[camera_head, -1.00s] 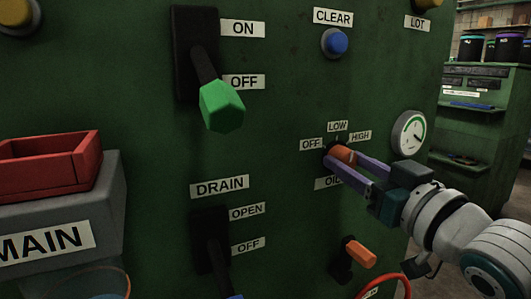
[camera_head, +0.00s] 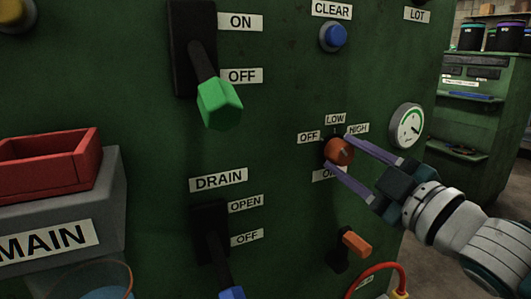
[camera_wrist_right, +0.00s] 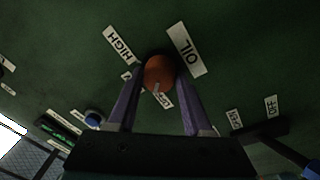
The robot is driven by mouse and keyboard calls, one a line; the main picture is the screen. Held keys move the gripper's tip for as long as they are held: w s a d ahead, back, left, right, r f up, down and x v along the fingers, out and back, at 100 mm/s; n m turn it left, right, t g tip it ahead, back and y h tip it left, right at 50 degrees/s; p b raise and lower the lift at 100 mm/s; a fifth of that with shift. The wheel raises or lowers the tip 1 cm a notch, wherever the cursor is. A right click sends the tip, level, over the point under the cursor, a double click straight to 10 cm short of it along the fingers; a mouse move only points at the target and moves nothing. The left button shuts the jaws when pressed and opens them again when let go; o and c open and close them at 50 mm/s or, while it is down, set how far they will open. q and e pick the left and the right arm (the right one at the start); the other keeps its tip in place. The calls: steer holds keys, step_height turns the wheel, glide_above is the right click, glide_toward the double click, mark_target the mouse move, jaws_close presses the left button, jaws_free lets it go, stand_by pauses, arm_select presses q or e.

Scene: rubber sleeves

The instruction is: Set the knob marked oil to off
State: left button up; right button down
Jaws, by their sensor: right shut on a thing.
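The oil knob (camera_head: 337,151) is a round orange-red knob on the green panel. OFF (camera_head: 308,137) is at its left, LOW (camera_head: 335,119) above and HIGH (camera_head: 357,128) at its right; the OIL label (camera_head: 324,176) below is partly covered. My right gripper (camera_head: 338,155) is shut on the knob, one purple finger on each side. In the right wrist view the knob (camera_wrist_right: 159,71) sits between the fingertips. A pale mark on its face lies on the side of a half-hidden label; I cannot tell its exact setting. My left gripper is out of view.
An orange lever (camera_head: 354,243) and a red hose (camera_head: 385,267) are below my right arm. A round gauge (camera_head: 406,126) is right of the knob. A green-handled lever (camera_head: 218,102), a blue button (camera_head: 333,36) and the DRAIN lever (camera_head: 213,236) are on the same panel.

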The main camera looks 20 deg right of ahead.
steer(key=shift+n, duration=1)
steer(key=shift+c, duration=1.6)
jaws_free()
steer(key=s+d+f, duration=0.1)
steer(key=s, duration=0.8)
steer(key=shift+s+p, duration=0.4)
steer(key=shift+p, duration=0.05)
